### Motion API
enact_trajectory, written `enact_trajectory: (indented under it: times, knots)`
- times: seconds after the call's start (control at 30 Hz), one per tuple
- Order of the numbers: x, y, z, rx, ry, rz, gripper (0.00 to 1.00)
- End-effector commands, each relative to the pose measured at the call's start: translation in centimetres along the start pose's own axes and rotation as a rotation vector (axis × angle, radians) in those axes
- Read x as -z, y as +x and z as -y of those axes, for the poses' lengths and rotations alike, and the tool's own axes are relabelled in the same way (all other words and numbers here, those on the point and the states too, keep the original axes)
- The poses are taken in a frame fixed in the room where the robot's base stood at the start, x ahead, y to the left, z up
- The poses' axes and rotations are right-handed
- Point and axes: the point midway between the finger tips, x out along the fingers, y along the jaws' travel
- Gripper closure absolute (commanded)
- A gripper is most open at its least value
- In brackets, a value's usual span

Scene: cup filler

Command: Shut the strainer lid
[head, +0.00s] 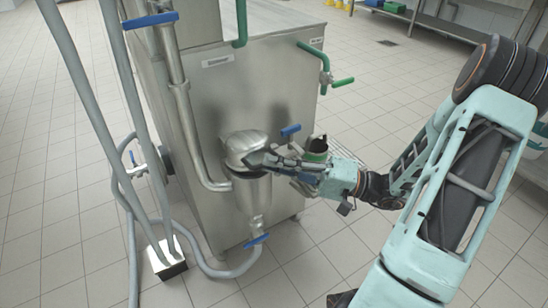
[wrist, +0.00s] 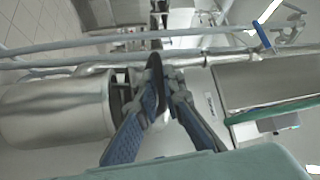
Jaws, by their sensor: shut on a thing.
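The strainer is a steel funnel-shaped bowl (head: 252,193) on pipework in front of the steel tank. Its shiny steel lid (head: 239,143) shows above the bowl and looks tilted, with a dark band between them. My gripper (head: 254,160) is at the lid's right side, above the bowl's rim. In the wrist view my gripper (wrist: 160,92) has its blue-padded fingers closed about a thin dark disc edge, seen edge-on, which appears to be part of the lid. The fingers hide part of the lid and rim, so the exact gap cannot be told.
The steel tank (head: 290,100) stands right behind the strainer. A blue-handled valve (head: 256,241) sits below the bowl, and another blue handle (head: 290,130) is near my gripper. Grey hoses (head: 125,190) run at the left. The tiled floor is open at the front.

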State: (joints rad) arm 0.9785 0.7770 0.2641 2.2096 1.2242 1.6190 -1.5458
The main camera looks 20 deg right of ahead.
Motion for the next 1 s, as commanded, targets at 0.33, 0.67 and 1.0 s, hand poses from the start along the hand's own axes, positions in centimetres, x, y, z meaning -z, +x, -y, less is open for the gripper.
enact_trajectory:
  times: [0.33, 0.67, 1.0]
  knots:
    - [-0.7, -0.8, -3.6, 0.129, -0.164, -0.012, 1.00]
    - [-1.1, -1.2, -4.9, 0.183, -0.228, -0.014, 1.00]
    - [-1.2, -1.4, -5.3, 0.186, -0.235, -0.013, 1.00]
